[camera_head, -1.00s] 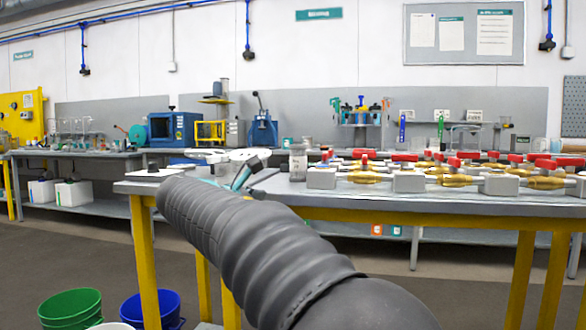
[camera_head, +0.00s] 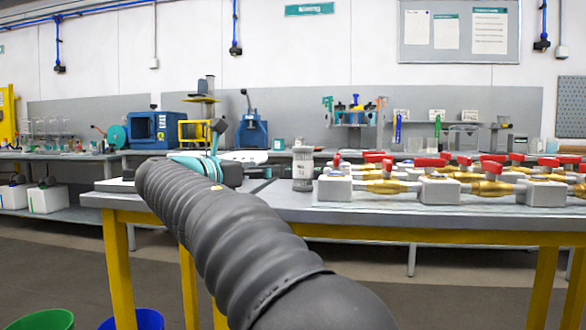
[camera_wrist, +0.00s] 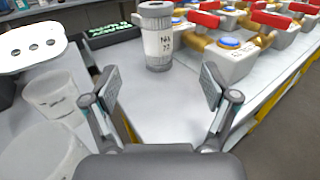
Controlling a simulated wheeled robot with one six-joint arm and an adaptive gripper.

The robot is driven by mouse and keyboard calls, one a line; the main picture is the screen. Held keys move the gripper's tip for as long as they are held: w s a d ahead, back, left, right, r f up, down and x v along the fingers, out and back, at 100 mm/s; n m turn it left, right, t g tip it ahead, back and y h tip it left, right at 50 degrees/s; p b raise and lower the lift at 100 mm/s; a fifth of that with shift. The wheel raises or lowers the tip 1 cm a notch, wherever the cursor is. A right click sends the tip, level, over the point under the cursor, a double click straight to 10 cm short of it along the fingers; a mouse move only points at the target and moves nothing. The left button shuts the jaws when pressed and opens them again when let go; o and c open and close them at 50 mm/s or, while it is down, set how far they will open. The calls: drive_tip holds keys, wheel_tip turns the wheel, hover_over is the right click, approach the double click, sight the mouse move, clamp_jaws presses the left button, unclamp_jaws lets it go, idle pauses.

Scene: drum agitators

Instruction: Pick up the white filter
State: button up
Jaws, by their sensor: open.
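A whitish-grey cylinder (camera_head: 302,167) with a lid and a white label stands upright on the near table, left of the red-handled valves; it looks like the filter. In the wrist view, the cylinder (camera_wrist: 158,46) stands ahead of my gripper (camera_wrist: 158,88), centred between its fingers and apart from them. The fingers are spread open with nothing between them. In the head view, my arm hides most of my gripper.
Valves with red handles (camera_wrist: 231,58) stand in rows just right of the cylinder. Clear cups (camera_wrist: 52,97), a white holed piece (camera_wrist: 30,47) and a dark green tray (camera_wrist: 112,34) lie to the left. The grey tabletop (camera_wrist: 160,105) between the fingers and the cylinder is bare.

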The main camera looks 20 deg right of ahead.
sight(296, 167)
drive_tip(key=x, duration=0.8)
drive_tip(key=shift+w+b, duration=0.3)
drive_tip(key=shift+b, duration=0.1)
drive_tip(key=shift+f+b+x, duration=0.15)
drive_tip(key=shift+b+x, duration=0.1)
drive_tip(key=shift+x, duration=1.1)
drive_tip(key=shift+f+b+x, duration=0.1)
drive_tip(key=shift+b+x, duration=0.15)
drive_tip(key=shift+x, duration=1.15)
drive_tip(key=shift+s, duration=0.15)
drive_tip(key=c, duration=1.4)
